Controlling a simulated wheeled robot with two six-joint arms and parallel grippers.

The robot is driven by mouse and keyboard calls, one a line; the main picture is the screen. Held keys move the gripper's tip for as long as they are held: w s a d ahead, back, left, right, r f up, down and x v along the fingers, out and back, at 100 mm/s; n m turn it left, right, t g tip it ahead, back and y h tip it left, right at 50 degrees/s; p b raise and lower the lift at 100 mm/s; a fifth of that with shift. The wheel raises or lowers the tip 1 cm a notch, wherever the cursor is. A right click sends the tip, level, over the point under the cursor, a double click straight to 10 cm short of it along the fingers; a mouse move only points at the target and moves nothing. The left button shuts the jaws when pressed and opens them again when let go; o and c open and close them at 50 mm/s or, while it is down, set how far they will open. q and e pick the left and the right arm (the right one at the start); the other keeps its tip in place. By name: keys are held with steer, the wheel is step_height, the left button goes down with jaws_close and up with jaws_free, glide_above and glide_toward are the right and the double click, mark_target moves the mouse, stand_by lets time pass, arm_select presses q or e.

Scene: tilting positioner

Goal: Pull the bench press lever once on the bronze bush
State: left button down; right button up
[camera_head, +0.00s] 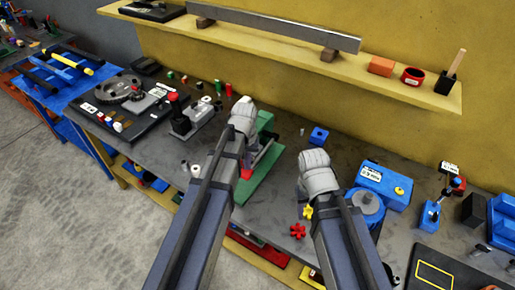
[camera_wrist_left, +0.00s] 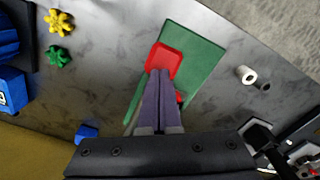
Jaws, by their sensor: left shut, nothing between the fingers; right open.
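The green bench press (camera_head: 264,122) stands on the grey bench, partly hidden behind my left arm in the head view. Its green base (camera_wrist_left: 202,55) shows in the left wrist view, with a red part (camera_wrist_left: 162,58) over it. My left gripper (camera_wrist_left: 160,76) is shut and empty, its fingertips at the near edge of the red part; I cannot tell whether they touch. I cannot make out the lever or the bronze bush for sure. My right arm's wrist (camera_head: 316,172) is over the bench right of the press, and its fingers are hidden.
A yellow shelf (camera_head: 290,62) runs along the wall behind the bench. A blue box (camera_head: 383,184) stands to the right. A red star knob (camera_head: 297,231) and a yellow one (camera_head: 307,212) lie beside my right arm. A white ring (camera_wrist_left: 246,75) lies near the green base.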

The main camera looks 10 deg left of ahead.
arm_select(q)
step_height(320, 180, up, 12)
steer(key=p, duration=1.1)
steer(key=shift+s, duration=0.2)
steer(key=s+d+f+m+b, duration=0.3)
steer(key=s+d+f+b, duration=0.2)
steer(key=s+f+b, duration=0.2)
steer(key=s+d+f+m+y+b, duration=0.1)
steer(key=s+d+f+b, duration=0.4)
steer(key=f+b, duration=0.7)
steer(key=shift+s+d+m, duration=0.2)
steer(key=shift+s+m, duration=0.7)
steer(key=shift+s, duration=0.25)
steer(key=shift+a, duration=0.1)
